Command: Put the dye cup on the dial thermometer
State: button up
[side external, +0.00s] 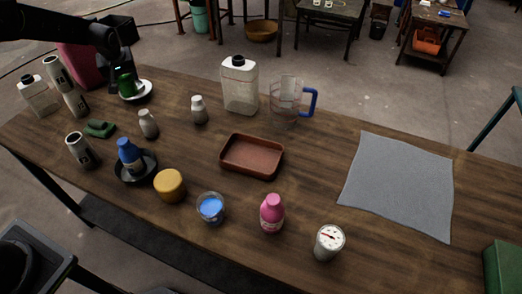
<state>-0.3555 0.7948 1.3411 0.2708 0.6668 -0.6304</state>
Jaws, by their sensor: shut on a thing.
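The dye cup (210,208), a small clear cup with bright blue inside, stands upright near the front middle of the wooden table. The dial thermometer (329,242), a short pale cylinder with a white dial face on top, stands upright to its right, near the front edge. A pink bottle stands between them. My gripper (122,87) is at the far left, well away from both. It is shut on a green bottle (125,82) at a white dish (137,92). The fingers partly hide the bottle, and I cannot tell if it touches the dish.
The pink bottle (272,213) and a yellow round jar (170,185) flank the dye cup. A brown tray (252,175) lies behind it. A blue bottle (130,154) stands on a black dish. A grey cloth (400,185) lies at right. Several grey bottles stand at left.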

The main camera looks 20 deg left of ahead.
jog(key=d+r+m+h, duration=0.15)
jog(key=d+m, duration=0.25)
jog(key=d, duration=0.9)
jog(key=d+r+m+t+h, duration=0.1)
jog(key=d+r+m, duration=0.15)
jog(key=d, duration=1.05)
jog(key=d+r+m+h, duration=0.15)
jog(key=d+m, duration=0.25)
jog(key=d, duration=0.8)
jog(key=s+d+r+m+h, duration=0.15)
jog(key=s+d+m, duration=0.25)
jog(key=s+d, duration=0.55)
jog(key=s+d+r+m+h, duration=0.15)
jog(key=s+d+m, duration=0.35)
jog(key=d, duration=0.7)
jog(key=n, duration=0.1)
send_over(332, 237)
notch_tip(332, 237, down, 6)
jog(key=shift+g+y, duration=0.3)
jog(key=shift+g, duration=0.1)
jog(key=shift+f, duration=2.05)
jog(key=shift+f, duration=0.15)
jog(key=o, duration=1)
